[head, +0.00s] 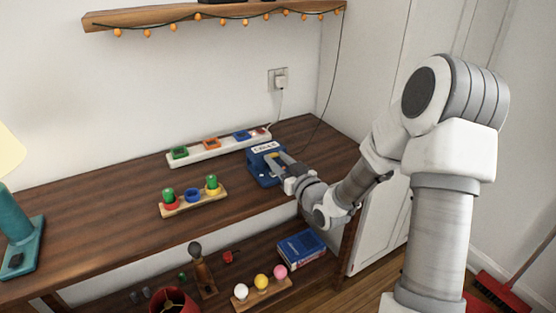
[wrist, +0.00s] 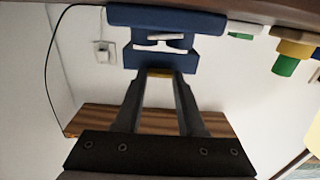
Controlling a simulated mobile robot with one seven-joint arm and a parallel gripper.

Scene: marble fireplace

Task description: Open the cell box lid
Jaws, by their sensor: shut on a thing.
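The cell box (head: 263,167) is a blue box with a white "CELLS" label, at the right part of the wooden table. The wrist view is upside down and shows the box (wrist: 165,18) against the tabletop at the top. A blue part with a notched edge (wrist: 188,59), apparently the lid, shows in front of my gripper, with a pale gap between it and the blue body. My gripper (head: 281,166) reaches the box from the right. In the wrist view my gripper (wrist: 159,73) has both fingertips at a small yellow tab on that part, closed on it. How far the lid is raised is unclear.
A white strip (head: 218,150) with coloured sockets lies behind the box. A wooden holder (head: 195,203) with coloured cells stands at the front left. A teal lamp (head: 18,242) is at far left. The lower shelf holds a blue book (head: 301,249) and coloured balls.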

